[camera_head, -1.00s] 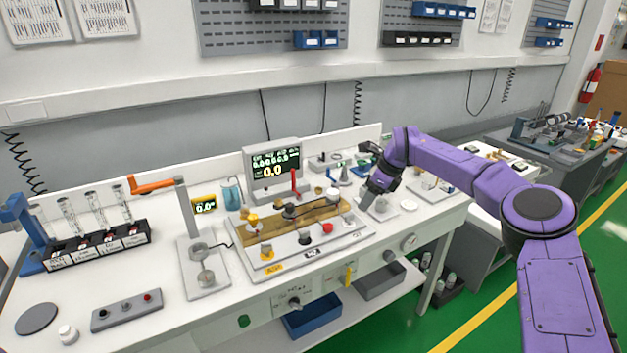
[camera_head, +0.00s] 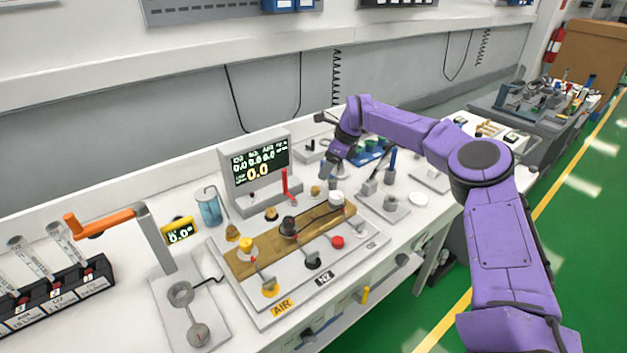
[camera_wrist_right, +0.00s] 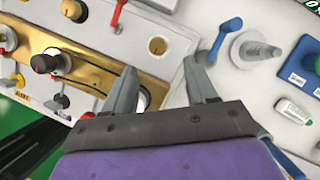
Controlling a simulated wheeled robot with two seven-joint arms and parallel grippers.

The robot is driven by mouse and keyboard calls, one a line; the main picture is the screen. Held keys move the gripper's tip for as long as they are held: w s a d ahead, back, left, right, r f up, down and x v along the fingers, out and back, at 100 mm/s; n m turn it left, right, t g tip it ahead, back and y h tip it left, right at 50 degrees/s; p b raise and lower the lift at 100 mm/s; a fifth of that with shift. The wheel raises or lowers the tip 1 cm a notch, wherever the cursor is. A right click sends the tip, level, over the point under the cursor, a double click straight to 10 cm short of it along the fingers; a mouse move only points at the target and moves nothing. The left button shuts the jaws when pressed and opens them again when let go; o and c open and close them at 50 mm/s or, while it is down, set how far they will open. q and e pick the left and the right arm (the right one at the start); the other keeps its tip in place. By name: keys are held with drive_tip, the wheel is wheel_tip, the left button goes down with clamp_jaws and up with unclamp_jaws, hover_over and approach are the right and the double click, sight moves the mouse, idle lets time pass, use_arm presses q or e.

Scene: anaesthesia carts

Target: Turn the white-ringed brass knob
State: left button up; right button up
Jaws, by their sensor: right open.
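The white-ringed brass knob (camera_head: 315,190) sits on the white panel behind the right end of the brass block, right of the red lever. In the right wrist view it is a small brass disc with a pale ring (camera_wrist_right: 157,45), just beyond the fingertips and between their lines. My right gripper (camera_head: 333,172) is above the panel's back right, close to this knob. Its two fingers (camera_wrist_right: 163,72) are spread and empty, apart from the knob as far as I can tell. My left gripper is not in view.
A white knob (camera_head: 336,198) stands beside the gripper on the brass block (camera_head: 262,250). The red lever (camera_head: 286,183) stands upright left of the brass knob. A monitor (camera_head: 258,170) is behind. A blue-handled fitting (camera_wrist_right: 226,38) is right of the fingers in the wrist view.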

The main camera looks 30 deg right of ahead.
sight(316, 188)
drive_tip(key=f, duration=0.1)
drive_tip(key=a+f+p, duration=0.1)
drive_tip(key=f, duration=0.1)
drive_tip(key=shift+w+a, duration=0.15)
drive_tip(key=x, duration=0.2)
drive_tip(key=w+p+x, duration=0.1)
drive_tip(key=x, duration=0.2)
drive_tip(key=shift+r, duration=0.15)
drive_tip(key=shift+s, duration=0.35)
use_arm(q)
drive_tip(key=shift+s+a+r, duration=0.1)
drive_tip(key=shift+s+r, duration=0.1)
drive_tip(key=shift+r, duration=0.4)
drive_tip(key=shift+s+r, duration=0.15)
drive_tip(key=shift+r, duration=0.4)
use_arm(e)
drive_tip(key=shift+w, duration=0.1)
drive_tip(key=c, duration=1.1)
